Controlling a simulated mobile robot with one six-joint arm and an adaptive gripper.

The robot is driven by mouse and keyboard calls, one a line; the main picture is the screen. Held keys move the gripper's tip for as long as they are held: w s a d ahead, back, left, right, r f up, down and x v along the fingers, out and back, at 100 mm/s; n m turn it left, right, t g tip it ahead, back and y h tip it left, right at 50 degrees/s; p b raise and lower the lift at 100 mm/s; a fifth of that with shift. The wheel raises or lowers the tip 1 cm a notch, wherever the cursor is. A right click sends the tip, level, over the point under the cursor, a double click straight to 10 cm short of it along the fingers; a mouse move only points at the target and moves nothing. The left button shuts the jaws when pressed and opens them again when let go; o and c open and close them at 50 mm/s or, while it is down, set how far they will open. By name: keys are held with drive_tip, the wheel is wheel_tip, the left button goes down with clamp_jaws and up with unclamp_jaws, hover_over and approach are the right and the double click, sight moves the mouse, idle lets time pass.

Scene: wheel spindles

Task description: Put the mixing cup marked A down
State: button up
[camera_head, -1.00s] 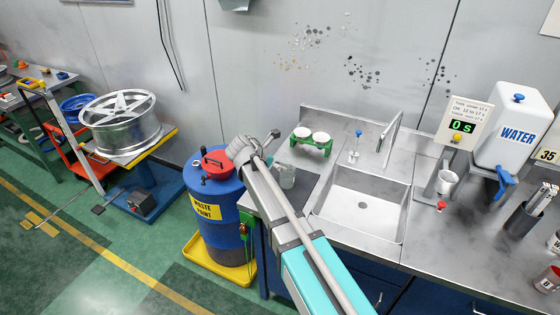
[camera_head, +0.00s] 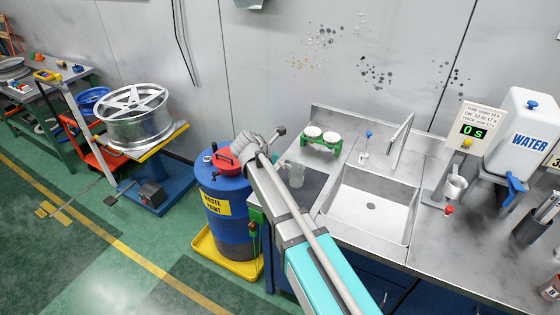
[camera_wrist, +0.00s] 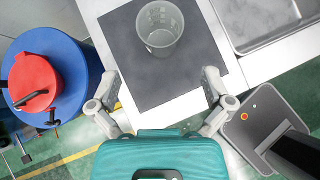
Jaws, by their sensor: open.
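A clear mixing cup (camera_head: 296,175) stands upright on the dark grey mat (camera_head: 312,187) beside the sink, just right of my arm in the head view. In the wrist view the cup (camera_wrist: 160,28) is at the top middle, on the mat (camera_wrist: 150,88), and looks empty. I cannot read a letter on it. My gripper (camera_wrist: 160,80) is open with its two fingers spread wide. Nothing is between the fingers, and the cup lies beyond the fingertips, apart from them.
The steel sink (camera_head: 370,204) is right of the mat. A blue waste paint drum (camera_head: 225,220) with a red lid stands left of the bench. The water tank (camera_head: 522,130) is far right.

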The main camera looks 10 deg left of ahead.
drive_tip(key=s+d+f+m+g+y, duration=0.2)
drive_tip(key=s+d+m+g+y, duration=0.1)
drive_tip(key=s+d+m, duration=0.7)
drive_tip(key=s+d+f+m+g+y, duration=0.3)
drive_tip(key=s+d+m, duration=0.7)
drive_tip(key=d+m, duration=0.7)
drive_tip(key=shift+d+f+m+g, duration=0.3)
drive_tip(key=shift+d+g, duration=0.1)
